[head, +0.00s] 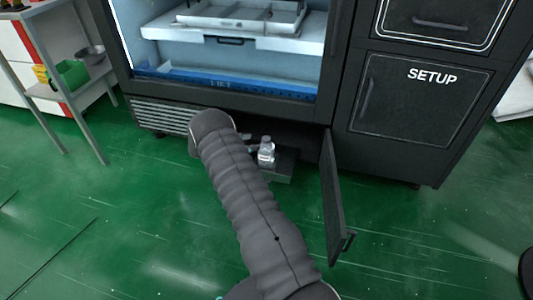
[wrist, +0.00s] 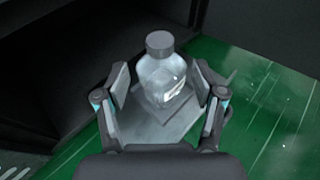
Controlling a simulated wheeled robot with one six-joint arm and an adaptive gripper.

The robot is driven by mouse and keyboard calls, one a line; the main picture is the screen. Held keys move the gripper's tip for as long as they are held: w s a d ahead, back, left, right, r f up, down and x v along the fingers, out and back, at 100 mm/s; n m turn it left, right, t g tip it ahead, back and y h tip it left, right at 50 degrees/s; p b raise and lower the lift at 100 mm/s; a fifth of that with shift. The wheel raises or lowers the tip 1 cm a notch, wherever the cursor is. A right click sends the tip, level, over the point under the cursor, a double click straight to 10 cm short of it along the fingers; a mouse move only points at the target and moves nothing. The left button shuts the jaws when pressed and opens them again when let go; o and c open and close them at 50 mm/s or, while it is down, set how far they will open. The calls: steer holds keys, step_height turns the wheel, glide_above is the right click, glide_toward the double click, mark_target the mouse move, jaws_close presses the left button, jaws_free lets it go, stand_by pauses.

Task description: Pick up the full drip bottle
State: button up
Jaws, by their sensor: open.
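The drip bottle (head: 266,153) is small and clear with a grey cap. It stands upright on a grey tray (head: 281,176) in front of the open lower compartment of the vending machine. In the wrist view the bottle (wrist: 163,75) stands between the spread fingers of my gripper (wrist: 160,90), with a visible gap on either side. My gripper is open and holds nothing. In the head view my arm hides most of the gripper. I cannot tell how full the bottle is.
The compartment door (head: 334,200) stands open to the right of the bottle. The dark machine (head: 230,102) rises behind and above it. A metal shelf (head: 72,88) with a green bin (head: 72,73) stands at the far left.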

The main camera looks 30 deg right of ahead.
mark_target(266, 138)
steer(key=shift+x, duration=3.9)
steer(key=shift+r, duration=0.3)
jaws_close()
